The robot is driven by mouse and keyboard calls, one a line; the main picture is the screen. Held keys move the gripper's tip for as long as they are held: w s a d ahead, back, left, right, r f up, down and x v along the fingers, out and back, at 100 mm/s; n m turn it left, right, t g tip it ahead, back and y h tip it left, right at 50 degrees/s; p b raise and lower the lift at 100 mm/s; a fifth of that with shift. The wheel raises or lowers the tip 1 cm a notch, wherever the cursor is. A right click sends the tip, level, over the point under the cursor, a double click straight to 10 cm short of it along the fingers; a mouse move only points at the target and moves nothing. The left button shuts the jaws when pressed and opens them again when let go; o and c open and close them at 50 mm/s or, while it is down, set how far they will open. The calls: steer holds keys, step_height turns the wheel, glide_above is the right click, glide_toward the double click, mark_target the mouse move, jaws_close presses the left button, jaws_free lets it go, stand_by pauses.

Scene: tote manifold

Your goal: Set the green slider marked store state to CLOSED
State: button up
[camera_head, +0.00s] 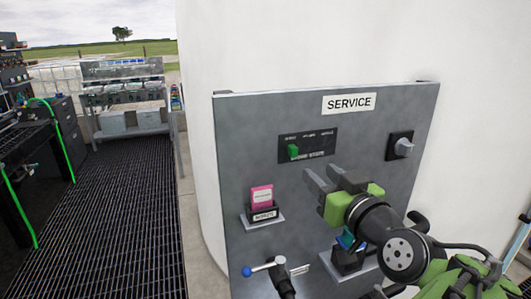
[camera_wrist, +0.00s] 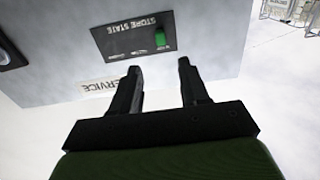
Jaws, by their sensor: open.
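The green slider (camera_head: 293,151) sits at the left end of a black plate (camera_head: 320,146) on the grey SERVICE panel. In the wrist view, which is upside down, the plate (camera_wrist: 120,40) reads STORE STATE and the slider (camera_wrist: 160,39) is at its right end. The small position labels are too small to read. My gripper (camera_head: 319,179) is open and empty, below and right of the slider in the head view. In the wrist view the slider shows beyond the gap between the fingertips (camera_wrist: 158,68), apart from them.
A grey knob (camera_head: 403,147) is right of the plate. A pink block (camera_head: 262,197) stands on a small shelf at lower left. A blue-tipped lever (camera_head: 258,269) sticks out below. A SERVICE sign (camera_head: 349,102) tops the panel. Grating floor lies to the left.

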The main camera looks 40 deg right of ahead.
mark_target(295, 152)
steer(key=p+x, duration=0.1)
steer(key=x, duration=1)
steer(key=shift+p, duration=0.3)
jaws_close()
